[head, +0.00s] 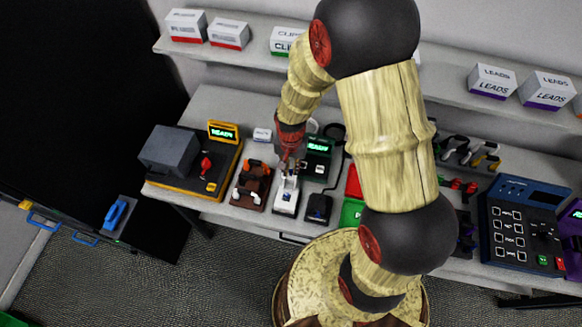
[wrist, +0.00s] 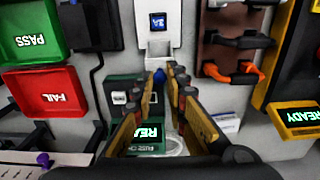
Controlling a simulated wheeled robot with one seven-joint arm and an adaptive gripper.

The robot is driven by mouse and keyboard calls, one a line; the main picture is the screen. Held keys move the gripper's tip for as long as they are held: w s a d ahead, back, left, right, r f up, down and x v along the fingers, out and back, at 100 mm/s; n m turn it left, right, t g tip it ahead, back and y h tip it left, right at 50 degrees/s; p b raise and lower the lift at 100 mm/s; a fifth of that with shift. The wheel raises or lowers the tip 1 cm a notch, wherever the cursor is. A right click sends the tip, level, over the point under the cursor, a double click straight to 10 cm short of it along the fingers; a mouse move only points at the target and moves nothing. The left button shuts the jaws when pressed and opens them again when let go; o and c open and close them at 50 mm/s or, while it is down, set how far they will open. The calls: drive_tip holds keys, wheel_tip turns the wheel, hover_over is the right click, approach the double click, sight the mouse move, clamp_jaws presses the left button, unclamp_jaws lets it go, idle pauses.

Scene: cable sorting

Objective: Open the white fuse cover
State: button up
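The white fuse unit with its cover (head: 286,200) stands near the front edge of the bench in the head view. In the wrist view the white fuse cover (wrist: 158,45) is at the top centre, with a dark blue label beyond it. My gripper (head: 289,165) points down at the back end of the unit. In the wrist view my gripper (wrist: 162,76) has its fingers apart, with a narrow gap at the tips. A small blue piece shows between the tips. I cannot tell whether the fingers touch it.
A brown block with orange and dark clips (head: 251,186) stands close on the left. A black device (head: 318,206) and a green READY unit (head: 318,146) are close on the right. Red FAIL (wrist: 46,91) and green PASS (wrist: 30,38) trays lie beyond. A shelf with boxes runs behind.

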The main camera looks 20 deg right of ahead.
clamp_jaws()
idle(0.3)
drive_tip(key=shift+s+a+r, duration=0.2)
drive_tip(key=shift+s+a, duration=0.15)
drive_tip(key=shift+s, duration=0.15)
drive_tip(key=shift+s+a+r, duration=0.15)
drive_tip(key=shift+s+a, duration=0.15)
drive_tip(key=shift+s, duration=0.2)
drive_tip(key=o, duration=0.5)
unclamp_jaws()
drive_tip(key=shift+o, duration=0.2)
drive_tip(key=shift+w+r, duration=0.15)
drive_tip(key=shift+r, duration=0.3)
wheel_tip(320, 180, up, 11)
